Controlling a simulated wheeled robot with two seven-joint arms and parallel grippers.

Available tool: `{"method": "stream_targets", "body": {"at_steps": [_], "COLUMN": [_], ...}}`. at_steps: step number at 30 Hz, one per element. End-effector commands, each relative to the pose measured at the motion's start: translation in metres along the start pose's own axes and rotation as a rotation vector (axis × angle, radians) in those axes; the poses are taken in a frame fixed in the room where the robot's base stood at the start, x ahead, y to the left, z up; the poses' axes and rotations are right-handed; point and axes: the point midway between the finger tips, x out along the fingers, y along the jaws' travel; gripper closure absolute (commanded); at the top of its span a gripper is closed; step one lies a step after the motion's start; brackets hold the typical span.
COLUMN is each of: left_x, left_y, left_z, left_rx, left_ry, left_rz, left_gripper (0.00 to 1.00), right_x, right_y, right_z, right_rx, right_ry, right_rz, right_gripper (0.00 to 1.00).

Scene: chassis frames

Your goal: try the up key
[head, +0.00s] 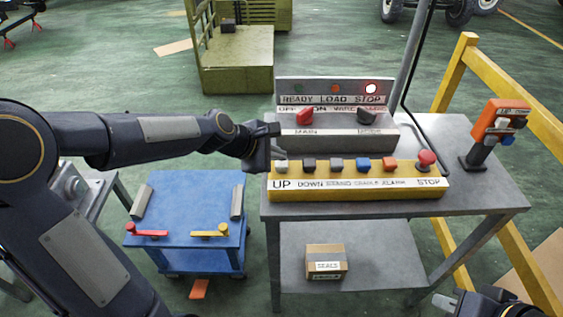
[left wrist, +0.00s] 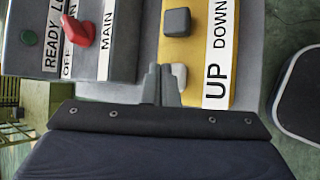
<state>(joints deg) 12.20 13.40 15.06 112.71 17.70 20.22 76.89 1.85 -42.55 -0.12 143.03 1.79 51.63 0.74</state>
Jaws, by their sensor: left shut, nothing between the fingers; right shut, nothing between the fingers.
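The yellow control box (head: 358,194) stands on the grey cart, with the label UP at its left end. The pale up key (head: 281,167) sits above that label. In the left wrist view the up key (left wrist: 180,74) is partly hidden by my fingers. My left gripper (head: 279,153) is shut and empty, with its tips right by the up key. The left wrist view shows the closed fingers (left wrist: 161,84) beside the key; I cannot tell whether they touch it. My right gripper (head: 440,302) is shut and empty at the bottom right, away from the box.
Other keys and a red STOP button (head: 426,160) line the box. An orange pendant (head: 500,120) stands right. A blue cart (head: 190,190) stands left.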

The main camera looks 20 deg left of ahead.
Motion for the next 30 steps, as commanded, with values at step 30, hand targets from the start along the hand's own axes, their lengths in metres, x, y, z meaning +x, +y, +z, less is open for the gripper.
{"method": "stream_targets", "body": {"at_steps": [30], "left_x": [0.0073], "left_y": [-0.0055], "left_z": [-0.0053], "left_rx": [-0.001], "left_ry": [0.0], "left_rz": [-0.001], "left_gripper": [1.0], "right_x": [0.0069], "right_y": [0.0031], "right_z": [0.0034], "right_rx": [0.0], "right_ry": [0.0], "right_rz": [0.0], "right_gripper": [1.0]}}
